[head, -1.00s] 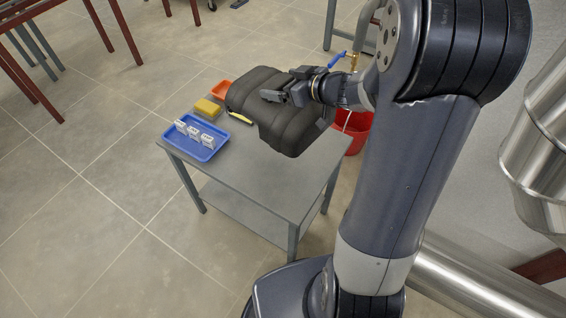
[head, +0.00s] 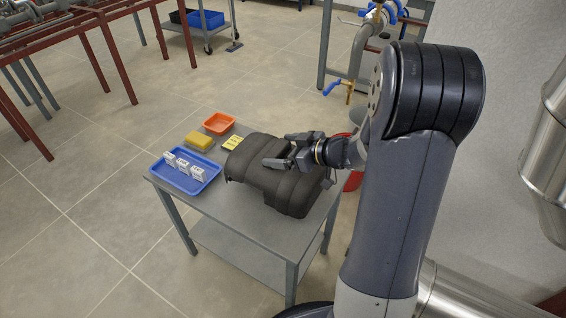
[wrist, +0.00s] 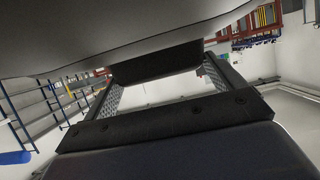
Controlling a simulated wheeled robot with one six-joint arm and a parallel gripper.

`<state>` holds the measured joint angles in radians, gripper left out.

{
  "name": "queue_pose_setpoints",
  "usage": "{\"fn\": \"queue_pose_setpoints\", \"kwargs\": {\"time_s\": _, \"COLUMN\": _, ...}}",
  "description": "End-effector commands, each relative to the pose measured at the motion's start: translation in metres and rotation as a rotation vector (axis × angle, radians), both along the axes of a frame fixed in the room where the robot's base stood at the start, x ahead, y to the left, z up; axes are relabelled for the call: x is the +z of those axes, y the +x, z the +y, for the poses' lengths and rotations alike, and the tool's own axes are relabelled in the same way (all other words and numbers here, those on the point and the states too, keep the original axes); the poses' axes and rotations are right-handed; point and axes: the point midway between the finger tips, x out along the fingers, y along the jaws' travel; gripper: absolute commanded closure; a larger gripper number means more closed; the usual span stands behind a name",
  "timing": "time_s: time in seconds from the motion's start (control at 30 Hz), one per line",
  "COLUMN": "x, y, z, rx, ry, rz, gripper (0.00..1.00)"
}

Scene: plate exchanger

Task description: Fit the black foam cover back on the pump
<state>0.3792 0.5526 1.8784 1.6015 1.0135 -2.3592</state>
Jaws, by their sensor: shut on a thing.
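The black foam cover (head: 257,165) is a dark, ribbed, bent shell over the right part of the grey table in the head view. My gripper (head: 288,159) is shut on its upper right side. I cannot tell whether the cover rests on the table or hangs just above it. In the wrist view, a broad dark grey surface (wrist: 120,25), probably the cover, fills the top, and black gripper parts (wrist: 165,120) cross the middle. I cannot make out the pump in either view.
The grey table (head: 225,215) also holds a blue tray (head: 177,183) with white pieces, a yellow sponge-like block (head: 199,141), an orange tray (head: 218,123) and a small yellow item (head: 233,143). A red bucket (head: 353,180) stands behind my arm. Pipes with blue-handled valves (head: 378,12) rise behind.

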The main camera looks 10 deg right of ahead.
Motion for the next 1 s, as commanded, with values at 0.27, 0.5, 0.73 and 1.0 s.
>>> {"fn": "queue_pose_setpoints", "kwargs": {"time_s": 0.27, "x": -0.035, "y": 0.000, "z": 0.000, "rx": -0.001, "ry": 0.001, "rz": 0.001, "gripper": 0.51}}
{"fn": "queue_pose_setpoints", "kwargs": {"time_s": 0.5, "x": -0.035, "y": 0.000, "z": 0.000, "rx": 0.000, "ry": 0.001, "rz": -0.001, "gripper": 0.51}}
{"fn": "queue_pose_setpoints", "kwargs": {"time_s": 0.73, "x": -0.039, "y": 0.000, "z": 0.000, "rx": -0.001, "ry": 0.000, "rz": -0.002, "gripper": 0.51}}
{"fn": "queue_pose_setpoints", "kwargs": {"time_s": 1.0, "x": -0.038, "y": 0.000, "z": 0.000, "rx": 0.000, "ry": 0.000, "rz": 0.000, "gripper": 0.00}}
